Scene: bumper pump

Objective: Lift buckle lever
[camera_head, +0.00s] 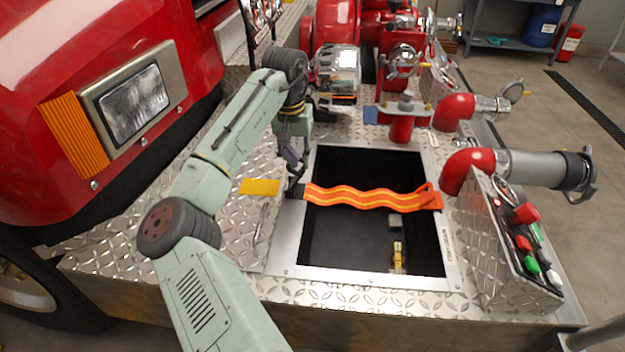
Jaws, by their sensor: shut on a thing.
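An orange strap (365,199) with yellow stripes lies across an open dark compartment (345,255) in the bumper deck. Its right end rests at the compartment's right rim. At its left end is a small dark buckle (296,191) by the left rim. My gripper (296,176) points down at the buckle from above and is shut on its lever. The lever is too small and too covered by the fingers to make out its angle.
Inside the compartment lies a small yellow fitting (398,256). A yellow plate (260,187) is left of my gripper. Red pipes (467,170) and a control panel (515,245) stand to the right. The red truck front (95,50) is at the left.

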